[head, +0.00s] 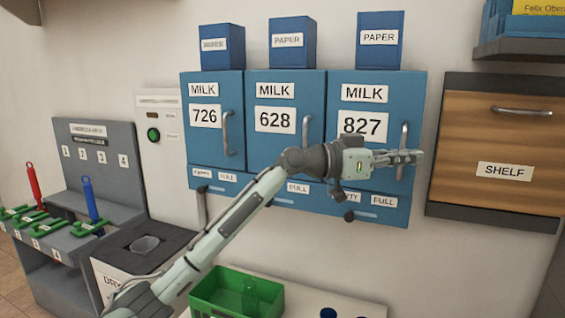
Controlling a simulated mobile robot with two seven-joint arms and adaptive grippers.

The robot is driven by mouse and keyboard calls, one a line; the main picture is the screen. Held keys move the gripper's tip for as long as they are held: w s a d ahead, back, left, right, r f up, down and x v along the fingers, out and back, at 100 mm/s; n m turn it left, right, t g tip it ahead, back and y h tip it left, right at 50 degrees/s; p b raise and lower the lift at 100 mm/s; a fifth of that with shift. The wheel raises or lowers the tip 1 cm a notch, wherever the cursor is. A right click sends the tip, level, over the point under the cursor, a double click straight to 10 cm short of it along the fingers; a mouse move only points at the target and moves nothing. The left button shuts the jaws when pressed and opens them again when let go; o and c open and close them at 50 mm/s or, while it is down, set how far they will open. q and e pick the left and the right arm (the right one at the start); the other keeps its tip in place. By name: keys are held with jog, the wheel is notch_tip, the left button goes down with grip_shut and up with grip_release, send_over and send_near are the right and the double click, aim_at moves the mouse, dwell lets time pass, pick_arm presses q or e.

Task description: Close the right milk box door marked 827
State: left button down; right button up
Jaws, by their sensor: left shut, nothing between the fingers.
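The blue milk box door marked 827 (378,97) is the rightmost of three doors on the blue wall unit. It looks flush or nearly flush with the unit, but my arm hides part of it. Its grey vertical handle (403,140) is on the door's right side. My left gripper (418,157) is shut and empty, in front of the lower part of that handle; I cannot tell whether it touches. The doors marked 726 (205,140) and 628 (290,92) are to its left. My right gripper is not in view.
Blue paper boxes (380,55) stand above the milk unit. A wooden shelf door (500,130) is right of it. A green crate (215,285) with a bottle sits below. An umbrella rack (125,190) is at left. Bare wall (350,250) lies beneath the unit.

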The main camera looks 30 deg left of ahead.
pick_arm(q)
jog(key=shift+w, duration=0.25)
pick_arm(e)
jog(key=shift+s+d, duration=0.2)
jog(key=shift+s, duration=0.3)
pick_arm(q)
jog(key=shift+d, duration=0.1)
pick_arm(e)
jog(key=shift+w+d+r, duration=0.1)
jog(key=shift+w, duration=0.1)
